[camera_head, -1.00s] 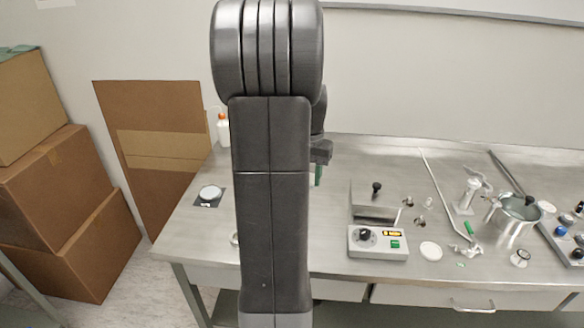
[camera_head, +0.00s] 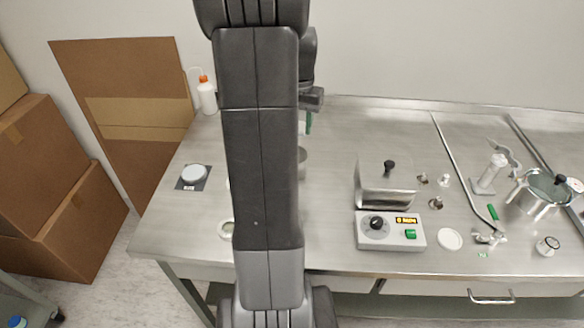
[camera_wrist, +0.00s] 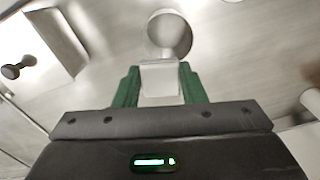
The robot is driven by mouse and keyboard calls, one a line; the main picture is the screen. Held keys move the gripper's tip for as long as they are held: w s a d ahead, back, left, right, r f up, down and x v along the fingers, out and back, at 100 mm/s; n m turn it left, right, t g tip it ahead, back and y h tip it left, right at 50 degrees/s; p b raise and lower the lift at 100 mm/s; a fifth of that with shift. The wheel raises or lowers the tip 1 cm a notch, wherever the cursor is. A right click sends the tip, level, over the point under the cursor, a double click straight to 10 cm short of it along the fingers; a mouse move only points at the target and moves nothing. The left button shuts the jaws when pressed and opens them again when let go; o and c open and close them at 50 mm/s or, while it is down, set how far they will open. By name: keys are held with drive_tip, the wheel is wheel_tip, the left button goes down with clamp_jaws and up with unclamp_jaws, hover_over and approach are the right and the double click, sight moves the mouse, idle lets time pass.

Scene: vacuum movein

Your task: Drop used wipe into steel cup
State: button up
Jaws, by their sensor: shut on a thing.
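My gripper (camera_wrist: 160,88) has green fingers and is shut on a pale wipe (camera_wrist: 160,78), which shows between the fingertips in the wrist view. In the head view my gripper (camera_head: 308,123) is mostly behind my arm, with just a bit of green showing. A round, shiny steel cup (camera_wrist: 169,34) lies just beyond the fingertips in the wrist view. In the head view only a sliver of the cup (camera_head: 302,155) shows beside my arm.
A steel box with a black knob (camera_head: 389,168) and a control unit (camera_head: 390,231) stand right of my arm. A wash bottle (camera_head: 207,97) is at the back left, a round dish (camera_head: 193,174) on a dark pad at left. Pots and fittings crowd the right.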

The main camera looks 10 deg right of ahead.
drive_tip(key=shift+f+b, duration=0.85)
drive_tip(key=shift+f, duration=0.6)
drive_tip(key=o, duration=1)
wheel_tip(320, 180, up, 14)
drive_tip(key=shift+f, duration=0.1)
